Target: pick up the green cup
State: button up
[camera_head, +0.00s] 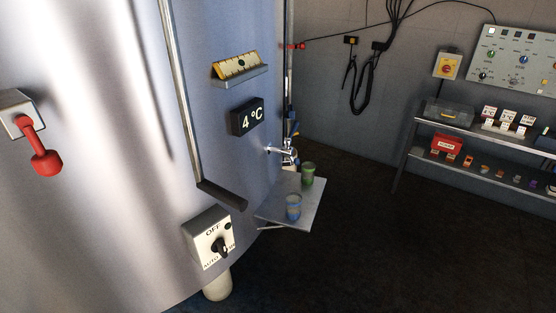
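The green cup (308,174) stands upright on a small grey shelf (275,204) that juts out from the side of the large steel tank. A blue cup (293,207) stands on the same shelf, nearer to me and a little to the left. The two cups are apart. A metal tap (285,151) sticks out of the tank just behind and left of the green cup. My gripper is not in view.
The steel tank (100,130) fills the left side, with a red lever (44,160), a switch box (210,238) and a 4 °C display (248,117). A metal rack (480,133) with boxes stands at the right wall. The dark floor (400,250) between is clear.

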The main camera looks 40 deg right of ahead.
aim_at(308, 168)
jog(key=i+l+z, duration=0.35)
jog(key=l, duration=0.35)
jog(key=i+l+z, duration=0.35)
jog(key=l, duration=0.25)
jog(key=i+l+z, duration=0.35)
jog(key=i, duration=0.3)
jog(key=l, duration=0.1)
